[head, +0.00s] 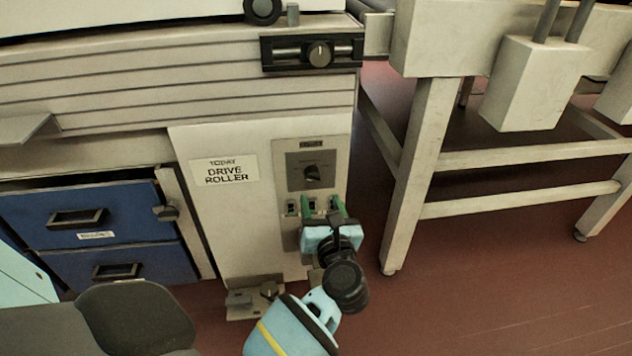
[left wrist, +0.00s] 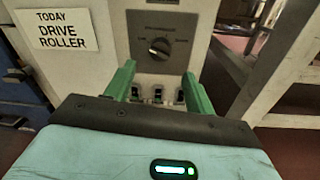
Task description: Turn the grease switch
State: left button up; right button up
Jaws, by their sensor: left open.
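A grey control panel (head: 283,157) on the front of the pale cabinet carries a black rotary switch (head: 311,172) on a dark plate. The rotary switch also shows in the left wrist view (left wrist: 160,47), its pointer slanted. Its lettering is too small to read, so I cannot tell whether it is the grease switch. Several small toggles sit in a row below it, partly behind my gripper. My left gripper (head: 322,202) is open, with green fingers in front of the toggle row, below the rotary switch. My right gripper is not in view.
A sign reading "TODAY DRIVE ROLLER" (head: 224,171) is left of the panel. Another knob (head: 319,54) sits on a black rail above, and a small one (head: 269,289) low down. Blue drawers (head: 97,216) are left. A pale frame leg (head: 414,180) stands right.

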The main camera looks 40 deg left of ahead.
aim_at(314, 181)
pick_arm(q)
jog(key=b+x, duration=0.1)
jog(key=x, duration=0.5)
jog(key=shift+w+a, duration=0.45)
jog(key=shift+a, duration=0.1)
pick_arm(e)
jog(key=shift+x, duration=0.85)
pick_arm(q)
jog(key=shift+c, duration=0.2)
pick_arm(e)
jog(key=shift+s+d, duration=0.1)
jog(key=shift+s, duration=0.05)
